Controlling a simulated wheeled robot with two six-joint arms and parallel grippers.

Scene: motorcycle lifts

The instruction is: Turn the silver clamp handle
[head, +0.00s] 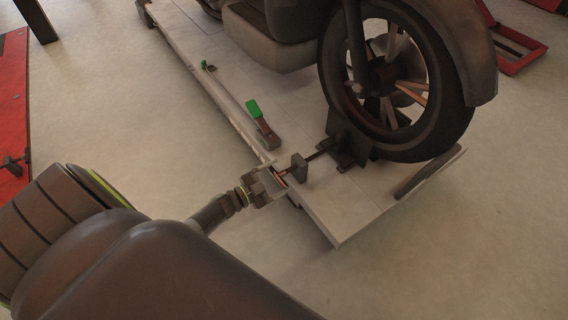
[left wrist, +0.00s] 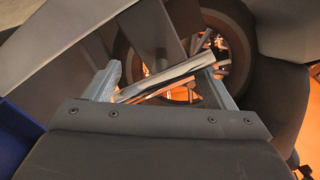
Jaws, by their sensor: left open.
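The silver clamp handle (left wrist: 172,77) is a bright bar running slantwise between the fingers of my open left gripper (left wrist: 160,82) in the left wrist view. The left end of the bar is close to the left finger; I cannot tell whether it touches. In the head view my left gripper (head: 274,183) is at the outer end of the dark clamp rod (head: 320,152), at the lift's edge, and largely hides the handle there. The rod passes through a small grey block (head: 299,167) toward the dark wheel clamp (head: 347,141) at the tyre. My right gripper is not in view.
A motorcycle wheel (head: 331,60) stands on the pale lift platform (head: 340,205). A green-topped pedal (head: 254,109) rises from the platform's near edge, close to my gripper. Red lift parts (head: 14,100) lie at far left.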

